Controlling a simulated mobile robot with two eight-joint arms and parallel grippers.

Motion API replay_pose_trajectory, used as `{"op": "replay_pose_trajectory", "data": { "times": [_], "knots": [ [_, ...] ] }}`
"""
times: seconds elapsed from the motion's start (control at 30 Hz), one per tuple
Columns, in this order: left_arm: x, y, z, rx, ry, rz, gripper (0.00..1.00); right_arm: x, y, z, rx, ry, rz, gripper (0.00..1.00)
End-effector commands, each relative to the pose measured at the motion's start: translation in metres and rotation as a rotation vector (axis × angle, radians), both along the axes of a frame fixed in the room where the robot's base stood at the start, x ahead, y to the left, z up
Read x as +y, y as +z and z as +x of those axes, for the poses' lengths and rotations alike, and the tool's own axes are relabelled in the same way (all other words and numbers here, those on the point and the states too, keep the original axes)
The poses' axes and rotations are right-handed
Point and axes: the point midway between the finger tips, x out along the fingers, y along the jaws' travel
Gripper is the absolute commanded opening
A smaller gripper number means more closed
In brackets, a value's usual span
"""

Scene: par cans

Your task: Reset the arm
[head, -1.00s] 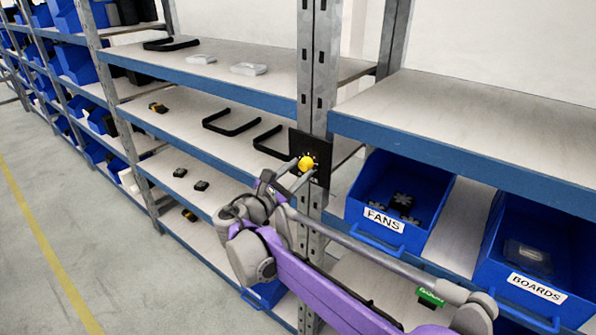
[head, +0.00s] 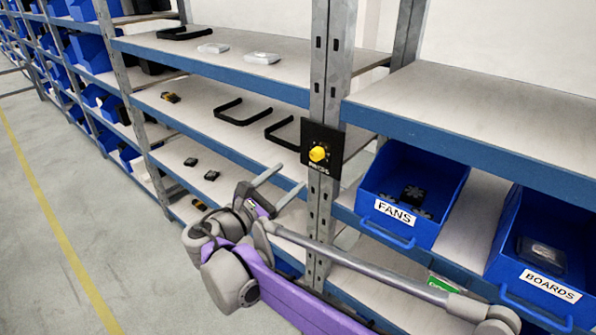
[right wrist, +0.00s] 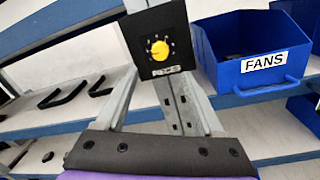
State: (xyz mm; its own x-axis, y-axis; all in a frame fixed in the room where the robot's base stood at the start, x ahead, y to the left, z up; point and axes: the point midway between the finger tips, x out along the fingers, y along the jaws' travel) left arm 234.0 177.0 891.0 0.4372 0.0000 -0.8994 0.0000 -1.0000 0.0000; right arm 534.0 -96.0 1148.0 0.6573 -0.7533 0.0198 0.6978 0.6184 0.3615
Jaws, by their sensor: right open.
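My right gripper (head: 282,182) is open and empty, below and to the left of the yellow knob (head: 318,153). The knob sits on a black square panel (head: 333,139) fixed to the grey shelf upright. In the right wrist view the knob (right wrist: 160,50) is beyond the open fingers (right wrist: 158,88), and nothing is between them. The purple and grey right arm reaches in from the bottom of the head view. My left gripper is not in view.
Blue bins labelled FANS (head: 408,195) and BOARDS (head: 540,250) stand on the right shelf. Black handle-shaped parts (head: 242,111) lie on the left middle shelf. The metal upright (head: 322,235) is close to the gripper. Open floor (head: 60,240) lies to the left.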

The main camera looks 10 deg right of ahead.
Motion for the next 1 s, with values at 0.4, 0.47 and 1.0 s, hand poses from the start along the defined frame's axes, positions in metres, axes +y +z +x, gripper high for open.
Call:
{"op": "replay_pose_trajectory", "data": {
  "times": [0.4, 0.47, 1.0],
  "knots": [
    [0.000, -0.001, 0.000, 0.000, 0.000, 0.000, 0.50, 0.011, 0.000, -0.010, 0.000, 0.000, 0.000, 0.70],
    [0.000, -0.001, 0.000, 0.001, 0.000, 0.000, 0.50, 0.011, 0.000, -0.010, -0.001, -0.001, 0.001, 0.70],
    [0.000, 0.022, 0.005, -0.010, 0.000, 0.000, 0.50, -0.123, -0.144, -0.177, -0.185, -0.417, 1.184, 0.70]
  ]
}}
